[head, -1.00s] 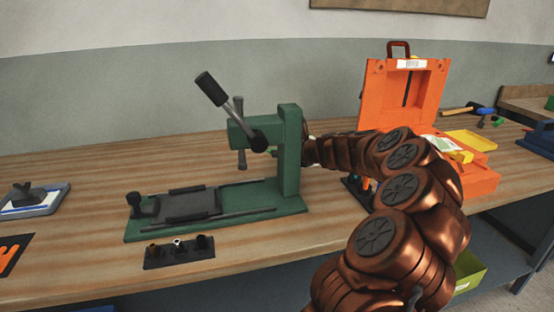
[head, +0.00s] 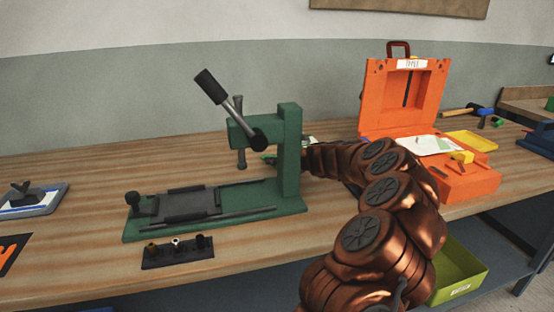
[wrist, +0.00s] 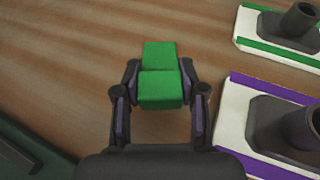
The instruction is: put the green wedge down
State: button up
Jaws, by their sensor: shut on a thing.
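The green wedge (wrist: 160,88) is between the two fingers of my gripper (wrist: 159,76) in the wrist view. My gripper is shut on it, with a finger at each side. Bare wooden bench top shows beyond and around the wedge. I cannot tell whether the wedge touches the bench or hangs above it. In the head view my gripper is mostly hidden behind the column of the green press (head: 289,150). A small bit of green just left of that column may be the wedge.
In the wrist view, a purple-edged white plate (wrist: 231,112) and a green-edged white plate (wrist: 246,26), each with a dark post, lie to the right. A dark green edge is at lower left. An open orange case (head: 462,184) stands right of my arm on the bench (head: 80,236).

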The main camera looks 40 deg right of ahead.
jog(key=o, duration=1.1)
jog(key=shift+o, duration=0.2)
